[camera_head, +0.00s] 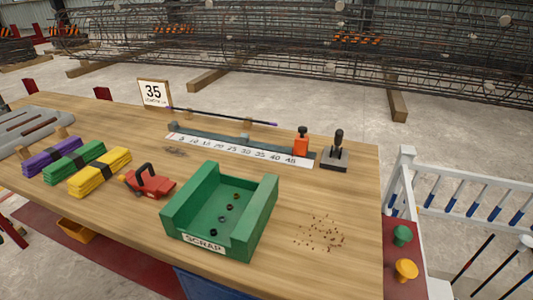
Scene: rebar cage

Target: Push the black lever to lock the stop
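An orange stop (301,146) with a black top stands at the right end of a white measuring scale (240,149), just past the 45 mark. A black upright lever or handle (338,141) rises from a dark grey base (334,159) just right of the stop. It looks roughly upright; whether it joins the stop or the scale I cannot tell. A thin dark rod (225,117) with a purple right end lies behind the scale. My gripper is not in view.
A green scrap tray (265,205) holds several dark bits. A red tool (149,183) and purple, green and yellow bundles (100,170) lie left. Brown crumbs (322,233) lie front right; nearby wood is clear.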

